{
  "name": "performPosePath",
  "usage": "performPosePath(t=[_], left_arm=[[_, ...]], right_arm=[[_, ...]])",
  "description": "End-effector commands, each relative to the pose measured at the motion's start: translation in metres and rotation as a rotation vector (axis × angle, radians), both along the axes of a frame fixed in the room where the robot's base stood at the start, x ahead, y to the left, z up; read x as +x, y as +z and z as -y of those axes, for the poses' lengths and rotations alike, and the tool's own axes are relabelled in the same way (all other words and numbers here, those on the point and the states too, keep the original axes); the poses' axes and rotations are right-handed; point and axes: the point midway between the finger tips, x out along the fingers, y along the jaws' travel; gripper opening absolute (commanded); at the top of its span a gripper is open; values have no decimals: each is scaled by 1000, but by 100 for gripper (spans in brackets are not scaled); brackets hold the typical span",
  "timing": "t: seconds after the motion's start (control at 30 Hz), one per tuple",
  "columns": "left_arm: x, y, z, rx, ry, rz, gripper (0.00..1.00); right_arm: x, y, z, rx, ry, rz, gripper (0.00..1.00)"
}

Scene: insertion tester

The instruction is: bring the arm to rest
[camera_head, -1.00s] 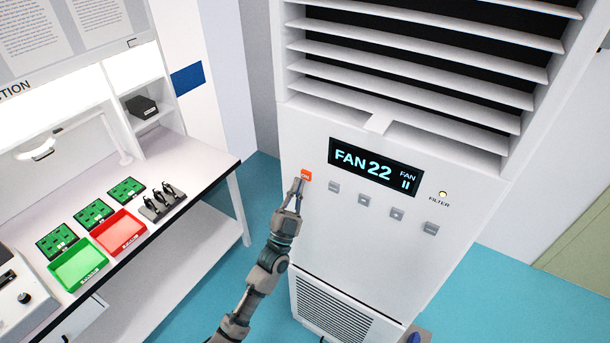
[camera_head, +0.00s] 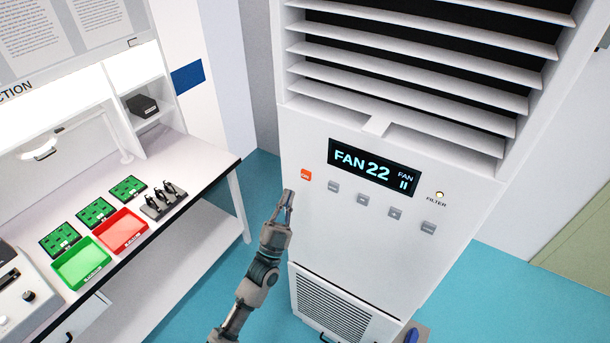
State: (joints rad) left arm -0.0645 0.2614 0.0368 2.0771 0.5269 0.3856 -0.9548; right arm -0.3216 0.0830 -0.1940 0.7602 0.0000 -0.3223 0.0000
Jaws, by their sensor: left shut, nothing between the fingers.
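My left arm comes in from the bottom of the view, left of centre. My left gripper (camera_head: 287,197) is shut and empty, its tips pointing up in front of the white air conditioner (camera_head: 330,240). The tips are below and to the left of the orange-red ON button (camera_head: 306,175), apart from it in the picture. The display (camera_head: 374,167) is lit and reads FAN 22. My right gripper is not in the view.
A row of grey buttons (camera_head: 363,199) sits under the display. At the left stands a workbench with a green tray (camera_head: 80,264), a red tray (camera_head: 121,231), several green boards (camera_head: 92,212) and a dark tool holder (camera_head: 164,203). Blue floor (camera_head: 205,290) lies between bench and unit.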

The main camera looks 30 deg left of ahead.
Motion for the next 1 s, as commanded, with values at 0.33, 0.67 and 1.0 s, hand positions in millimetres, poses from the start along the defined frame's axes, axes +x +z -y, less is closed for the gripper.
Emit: performPosePath(t=[0.33, 0.67, 1.0], left_arm=[[0, 0, 0, 0, 0, 0, 0], [2, -4, 0, -1, -2, -9, 0], [52, -198, 7, -85, -75, -470, 0]], right_arm=[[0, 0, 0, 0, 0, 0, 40], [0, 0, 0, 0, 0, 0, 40], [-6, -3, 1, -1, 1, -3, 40]])
